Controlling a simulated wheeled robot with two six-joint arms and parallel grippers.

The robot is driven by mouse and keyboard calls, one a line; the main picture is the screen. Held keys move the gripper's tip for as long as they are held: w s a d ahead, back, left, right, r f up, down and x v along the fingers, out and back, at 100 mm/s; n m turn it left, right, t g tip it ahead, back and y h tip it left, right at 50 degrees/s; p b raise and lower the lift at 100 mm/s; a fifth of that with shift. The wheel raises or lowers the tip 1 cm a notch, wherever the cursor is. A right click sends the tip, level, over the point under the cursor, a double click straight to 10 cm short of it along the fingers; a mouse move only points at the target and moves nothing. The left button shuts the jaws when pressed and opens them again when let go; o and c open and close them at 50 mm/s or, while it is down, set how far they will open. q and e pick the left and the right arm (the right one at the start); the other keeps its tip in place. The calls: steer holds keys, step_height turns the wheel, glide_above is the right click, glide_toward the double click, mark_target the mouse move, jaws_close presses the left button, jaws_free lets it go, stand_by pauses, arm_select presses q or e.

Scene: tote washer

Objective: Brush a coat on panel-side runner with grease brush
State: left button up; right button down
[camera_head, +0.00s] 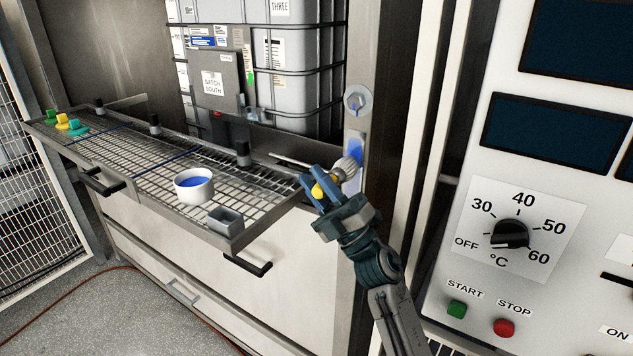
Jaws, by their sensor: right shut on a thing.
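My right gripper (316,192) is shut on the grease brush (347,168), around its yellow handle. The brush head points up and to the right, at the lower part of a pale upright strip on the door post, which looks like the panel-side runner (356,148). A blue patch of grease shows on the strip just above and beside the bristles. The bristles look to be at or very near the strip; I cannot tell if they touch. A white pot of blue grease (194,186) stands on the wire rack. My left gripper is out of view.
The wire rack (150,178) is pulled out, with a small grey box (225,220) near its front corner and coloured knobs (68,123) at the far left. A caged tank (290,75) stands behind. The control panel (513,235) stands close on the right.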

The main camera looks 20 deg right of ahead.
step_height(320, 180, down, 12)
steer(key=b, duration=1)
stand_by(0.4)
steer(key=shift+f, duration=0.1)
steer(key=shift+s+d, duration=0.4)
steer(key=shift+s, duration=0.1)
